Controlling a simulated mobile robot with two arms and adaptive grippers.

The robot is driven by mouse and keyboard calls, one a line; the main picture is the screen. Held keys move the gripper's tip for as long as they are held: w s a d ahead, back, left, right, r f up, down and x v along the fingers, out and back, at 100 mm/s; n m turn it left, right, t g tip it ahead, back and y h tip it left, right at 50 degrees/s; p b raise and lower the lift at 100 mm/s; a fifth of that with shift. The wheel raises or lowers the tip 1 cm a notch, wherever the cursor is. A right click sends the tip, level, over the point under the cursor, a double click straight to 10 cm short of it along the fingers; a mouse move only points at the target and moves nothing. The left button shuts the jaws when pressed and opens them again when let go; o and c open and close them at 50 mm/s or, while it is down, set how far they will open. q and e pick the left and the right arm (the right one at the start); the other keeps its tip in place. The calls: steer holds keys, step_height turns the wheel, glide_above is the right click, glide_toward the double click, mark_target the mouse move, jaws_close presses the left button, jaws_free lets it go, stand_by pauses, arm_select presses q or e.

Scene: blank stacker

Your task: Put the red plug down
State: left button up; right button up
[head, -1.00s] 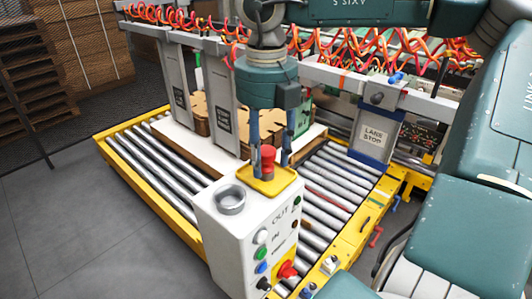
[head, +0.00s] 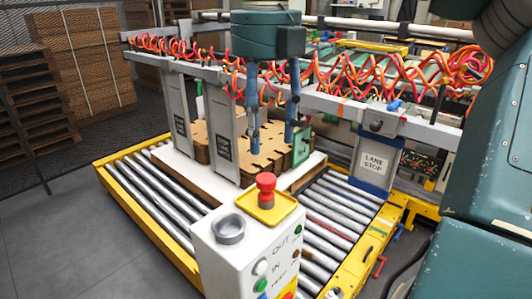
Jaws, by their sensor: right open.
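The red plug (head: 266,186) stands upright on the yellow tray (head: 283,208) on top of the white control box (head: 240,258). My right gripper (head: 271,145) is above and behind the plug in the picture, pointing down. Its two blue fingers are apart with nothing between them, and it does not touch the plug. My left gripper is not in view.
A grey round cup (head: 229,229) sits on the box beside the tray. Behind are cardboard blanks (head: 225,165) on a white board (head: 192,165), a roller conveyor (head: 335,215), grey posts and a LANE STOP plate (head: 374,163). Orange coiled hoses (head: 340,75) hang along the rail.

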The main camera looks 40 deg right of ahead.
steer(key=shift+r, duration=0.45)
